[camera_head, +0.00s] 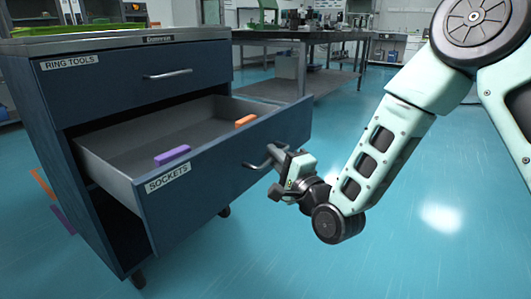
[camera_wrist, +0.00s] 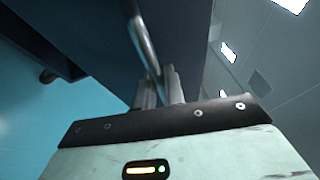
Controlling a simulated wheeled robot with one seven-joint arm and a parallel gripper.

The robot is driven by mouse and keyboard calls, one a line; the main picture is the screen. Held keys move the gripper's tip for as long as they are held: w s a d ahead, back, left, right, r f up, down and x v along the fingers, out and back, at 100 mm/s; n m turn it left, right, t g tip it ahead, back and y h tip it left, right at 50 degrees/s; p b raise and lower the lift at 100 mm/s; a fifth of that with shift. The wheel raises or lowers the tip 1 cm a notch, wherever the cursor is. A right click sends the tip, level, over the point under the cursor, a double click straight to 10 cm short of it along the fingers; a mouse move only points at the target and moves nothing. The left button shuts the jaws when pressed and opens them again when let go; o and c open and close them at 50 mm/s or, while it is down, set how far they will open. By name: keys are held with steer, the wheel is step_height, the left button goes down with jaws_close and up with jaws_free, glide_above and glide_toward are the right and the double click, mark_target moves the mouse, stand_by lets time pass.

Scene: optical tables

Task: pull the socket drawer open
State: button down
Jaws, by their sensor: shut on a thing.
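The socket drawer (camera_head: 230,150), labelled SOCKETS, is pulled well out of the dark blue cabinet (camera_head: 110,82) in the head view. Its grey inside shows, with a purple block (camera_head: 172,155) and an orange block (camera_head: 245,120) near the front panel. My gripper (camera_head: 279,165) is shut on the drawer's handle (camera_head: 262,160) in front of the panel. In the wrist view the metal handle bar (camera_wrist: 145,40) runs down between my gripper's fingers (camera_wrist: 160,90). The fingertips are partly hidden there by the bar and the dark panel.
The RING TOOLS drawer (camera_head: 165,75) above is closed. An orange piece (camera_head: 43,184) and a purple piece (camera_head: 62,219) show at the cabinet's left side. A workbench (camera_head: 300,40) stands behind. The blue floor (camera_head: 400,240) at the right and front is clear.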

steer(key=shift+s+d, duration=0.65)
steer(key=shift+d, duration=0.2)
steer(key=c, duration=1.5)
jaws_free()
steer(key=p+v, duration=1.2)
steer(key=v, duration=0.5)
steer(key=shift+f+p, duration=0.15)
steer(key=shift+p, duration=0.2)
